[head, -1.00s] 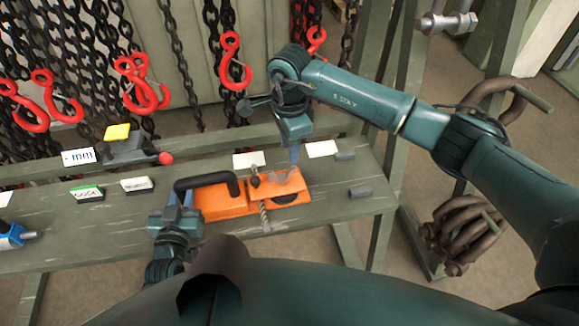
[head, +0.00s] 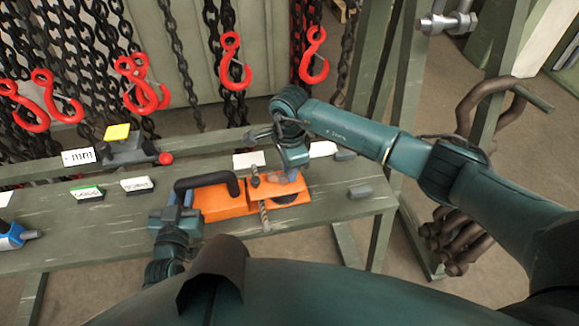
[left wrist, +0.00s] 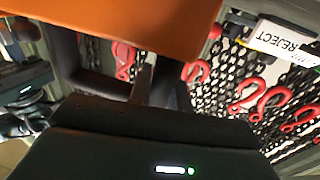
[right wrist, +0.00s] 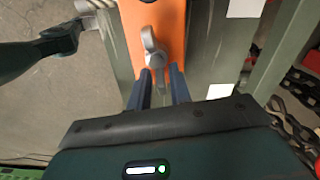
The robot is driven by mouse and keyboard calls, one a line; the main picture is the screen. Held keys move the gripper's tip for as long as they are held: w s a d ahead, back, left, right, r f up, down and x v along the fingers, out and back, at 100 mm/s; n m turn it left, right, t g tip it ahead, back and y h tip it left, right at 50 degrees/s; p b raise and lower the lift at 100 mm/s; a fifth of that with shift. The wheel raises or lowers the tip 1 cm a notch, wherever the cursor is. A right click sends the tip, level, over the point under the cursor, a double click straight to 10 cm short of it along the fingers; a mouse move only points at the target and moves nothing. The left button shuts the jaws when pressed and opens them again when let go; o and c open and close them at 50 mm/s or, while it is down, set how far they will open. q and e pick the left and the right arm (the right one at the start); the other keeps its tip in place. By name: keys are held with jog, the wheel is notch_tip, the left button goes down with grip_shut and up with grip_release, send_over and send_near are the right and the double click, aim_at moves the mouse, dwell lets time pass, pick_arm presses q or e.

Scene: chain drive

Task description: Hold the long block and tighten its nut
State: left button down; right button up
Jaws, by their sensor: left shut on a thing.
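The long orange block (head: 222,202) with a black handle (head: 205,182) lies on the grey-green bench. The nut is a grey wing nut (right wrist: 153,48) on the orange face in the right wrist view. My right gripper (right wrist: 161,75) is open, its two blue fingers apart, with the lower wing of the nut at the gap between the tips. In the head view the right gripper mostly hides the nut.
Small grey pieces (head: 360,191) lie on the bench to the right. White label cards (head: 137,184) and a yellow-topped device (head: 117,133) stand to the left. Chains with red hooks (head: 235,62) hang behind the bench.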

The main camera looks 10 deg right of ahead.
grip_shut()
jog(key=shift+s+a, duration=0.1)
jog(key=shift+a, duration=0.05)
